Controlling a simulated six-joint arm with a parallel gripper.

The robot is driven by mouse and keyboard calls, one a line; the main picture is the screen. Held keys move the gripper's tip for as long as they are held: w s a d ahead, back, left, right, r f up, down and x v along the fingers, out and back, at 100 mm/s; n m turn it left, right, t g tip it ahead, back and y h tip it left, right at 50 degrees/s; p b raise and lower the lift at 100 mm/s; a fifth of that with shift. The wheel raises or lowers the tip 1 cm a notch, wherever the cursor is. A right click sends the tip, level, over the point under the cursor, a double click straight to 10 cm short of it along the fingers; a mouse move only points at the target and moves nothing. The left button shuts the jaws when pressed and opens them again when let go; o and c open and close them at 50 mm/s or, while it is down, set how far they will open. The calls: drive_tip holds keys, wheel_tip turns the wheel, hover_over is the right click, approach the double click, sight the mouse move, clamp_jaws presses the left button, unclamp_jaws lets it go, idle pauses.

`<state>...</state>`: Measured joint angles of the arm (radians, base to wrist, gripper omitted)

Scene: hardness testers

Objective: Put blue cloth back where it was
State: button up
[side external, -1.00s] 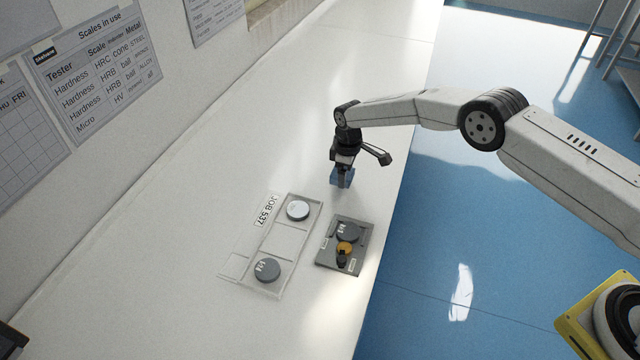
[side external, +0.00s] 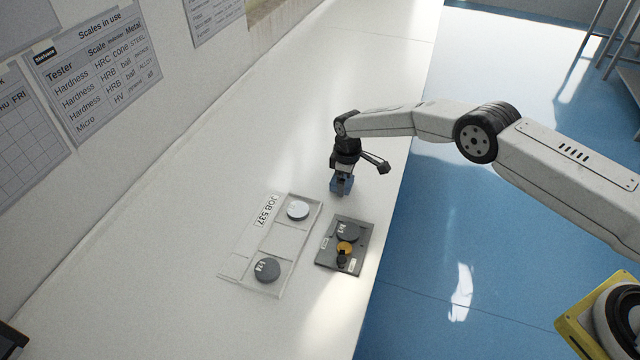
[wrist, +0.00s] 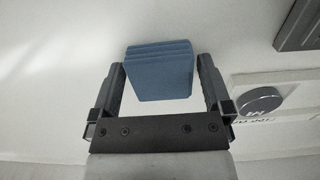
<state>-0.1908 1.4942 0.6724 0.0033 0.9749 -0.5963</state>
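The blue cloth (wrist: 160,75) is a small folded stack between the two fingers of my gripper (wrist: 160,72) in the wrist view. The fingers are at its left and right sides, apparently pressing on it. In the side view the cloth (side external: 335,186) shows low under my gripper (side external: 341,190), which points down over the white bench, behind the dark grey plate. I cannot tell whether the cloth's underside touches the bench.
A clear tray (side external: 283,240) with two grey discs stands front left of my gripper, by a "JOB 537" label (side external: 268,211). The dark grey plate (side external: 327,262) holds a disc and an orange-and-black item. The bench behind and left is clear. Its right edge drops to a blue floor.

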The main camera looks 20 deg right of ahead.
sight(348, 180)
drive_tip(key=shift+r, duration=0.1)
wheel_tip(348, 180, up, 12)
idle(0.9)
idle(0.3)
drive_tip(key=shift+r, duration=0.1)
drive_tip(key=s+d+r+m+t, duration=0.1)
drive_tip(key=s+d+r+m, duration=0.1)
drive_tip(key=s+d+r, duration=0.3)
drive_tip(key=s+d+r+m, duration=0.3)
drive_tip(key=s+r, duration=0.1)
drive_tip(key=s, duration=0.4)
drive_tip(key=s+d+m, duration=0.2)
drive_tip(key=s, duration=0.7)
drive_tip(key=s+d+m+t, duration=0.1)
drive_tip(key=s+m, duration=0.1)
drive_tip(key=s, duration=0.8)
drive_tip(key=shift+s+d+r+t, duration=0.3)
drive_tip(key=shift+d+r, duration=0.1)
drive_tip(key=shift+r, duration=0.05)
